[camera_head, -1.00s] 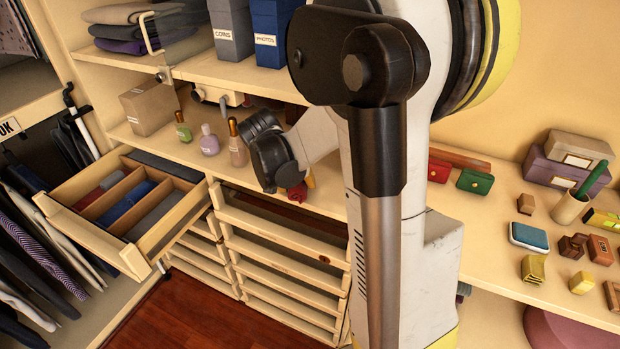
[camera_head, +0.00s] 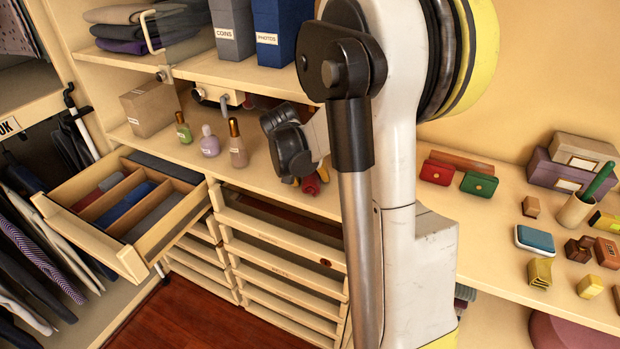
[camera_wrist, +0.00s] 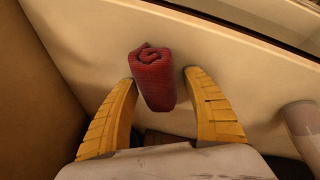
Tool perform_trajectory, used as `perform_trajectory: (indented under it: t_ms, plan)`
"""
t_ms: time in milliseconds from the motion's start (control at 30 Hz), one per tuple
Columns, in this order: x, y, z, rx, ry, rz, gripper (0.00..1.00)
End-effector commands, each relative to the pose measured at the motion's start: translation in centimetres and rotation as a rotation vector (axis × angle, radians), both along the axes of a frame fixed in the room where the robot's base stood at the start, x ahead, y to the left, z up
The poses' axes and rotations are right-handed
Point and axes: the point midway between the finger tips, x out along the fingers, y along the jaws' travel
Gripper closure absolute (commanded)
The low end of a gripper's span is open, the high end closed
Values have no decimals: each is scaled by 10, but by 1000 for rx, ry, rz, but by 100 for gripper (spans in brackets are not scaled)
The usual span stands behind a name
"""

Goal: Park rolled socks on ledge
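A dark red rolled sock (camera_wrist: 153,80) shows its spiral end in the wrist view, in front of a cream surface. My gripper (camera_wrist: 160,80) has its two yellow fingers on either side of the roll. The left finger is close to it; a clear gap shows at the right finger, so the gripper looks open around it. In the head view my gripper (camera_head: 309,182) is at the front of the middle shelf (camera_head: 185,152), with the red roll (camera_head: 311,185) between the fingers. Whether the roll rests on the surface is hard to tell.
An open divided drawer (camera_head: 95,240) with folded items juts out at the left. Several small bottles (camera_head: 238,150) stand on the middle shelf left of my gripper. A greyish cylinder (camera_wrist: 302,128) is at the wrist view's right edge. Red and green purses (camera_head: 478,184) and small boxes lie right.

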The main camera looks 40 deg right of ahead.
Motion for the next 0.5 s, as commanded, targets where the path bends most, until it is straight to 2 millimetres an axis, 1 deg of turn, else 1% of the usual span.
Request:
perform_trajectory:
  t_ms: [333,433,500]
  plan:
    - [0,0,2,0,0,0,26]
    - [0,2,9,0,0,1,26]
    - [-2,7,19,0,0,2,26]
